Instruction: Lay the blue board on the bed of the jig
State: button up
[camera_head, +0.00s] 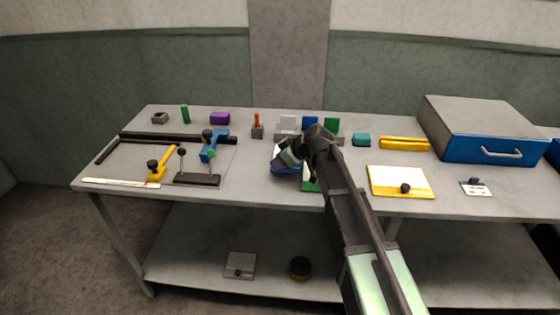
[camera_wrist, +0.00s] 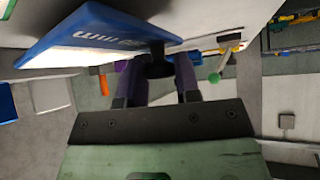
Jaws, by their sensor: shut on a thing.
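My gripper (camera_head: 293,155) is above the middle of the table, shut on the black knob (camera_wrist: 157,64) of the blue board (camera_wrist: 100,38). The jig is at the left of the table, with a dark back rail (camera_head: 175,137), a pale bed (camera_head: 143,155), a yellow clamp (camera_head: 157,171) and a blue clamp (camera_head: 212,146). The bed carries no board.
A dark stand with upright rods (camera_head: 197,180) is at the jig's front right. A green board (camera_head: 311,185) lies partly under my arm. A yellow board (camera_head: 400,182) lies to the right. Small blocks line the back; a blue-fronted box (camera_head: 485,125) stands right.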

notch_tip(320, 180, up, 17)
jog(key=p, duration=1.5)
